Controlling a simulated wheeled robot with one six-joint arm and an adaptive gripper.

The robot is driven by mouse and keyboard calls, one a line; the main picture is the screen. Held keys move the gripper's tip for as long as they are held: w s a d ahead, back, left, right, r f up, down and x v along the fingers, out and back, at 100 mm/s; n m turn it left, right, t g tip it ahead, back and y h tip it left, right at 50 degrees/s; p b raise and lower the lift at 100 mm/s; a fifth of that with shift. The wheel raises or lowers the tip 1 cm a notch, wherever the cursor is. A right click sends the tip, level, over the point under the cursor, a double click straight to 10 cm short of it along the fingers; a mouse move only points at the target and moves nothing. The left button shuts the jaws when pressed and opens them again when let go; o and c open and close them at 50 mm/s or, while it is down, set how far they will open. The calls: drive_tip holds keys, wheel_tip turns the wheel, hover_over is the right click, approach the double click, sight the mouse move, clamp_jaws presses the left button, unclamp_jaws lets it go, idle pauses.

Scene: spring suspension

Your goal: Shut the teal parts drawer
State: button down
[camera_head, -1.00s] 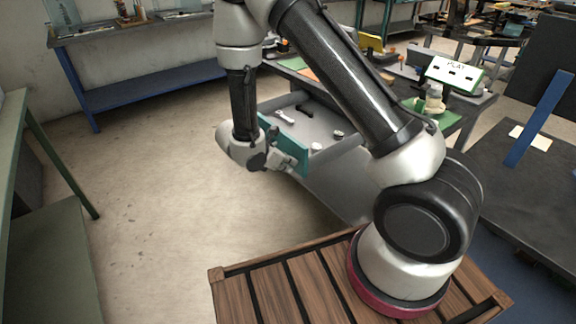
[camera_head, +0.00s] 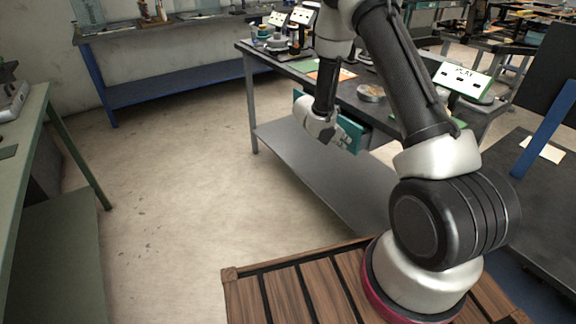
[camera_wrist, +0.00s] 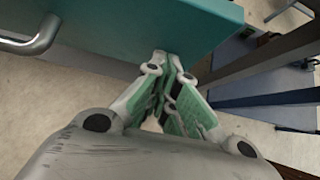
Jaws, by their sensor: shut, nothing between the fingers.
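The teal parts drawer (camera_head: 353,129) is under the edge of the grey workbench. Its front panel now sits close to the bench, and its inside is not visible. My arm hides the middle of the panel in the head view. My gripper (camera_head: 346,141) is at the panel's right part, shut with nothing in it. In the wrist view, the teal drawer front (camera_wrist: 130,25) fills the top, with a metal handle (camera_wrist: 38,38) at left. My gripper's fingertips (camera_wrist: 168,62) are at the panel's lower edge; I cannot tell whether they touch it.
A green table (camera_head: 20,130) stands at left. Open floor (camera_head: 190,190) lies between.

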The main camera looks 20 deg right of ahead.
sight(351, 133)
drive_tip(key=d, duration=0.1)
drive_tip(key=w+d, duration=0.1)
drive_tip(key=d, duration=0.3)
drive_tip(key=shift+w, duration=0.3)
drive_tip(key=shift+d, duration=0.15)
drive_tip(key=shift+r, duration=0.1)
drive_tip(key=shift+w, duration=0.1)
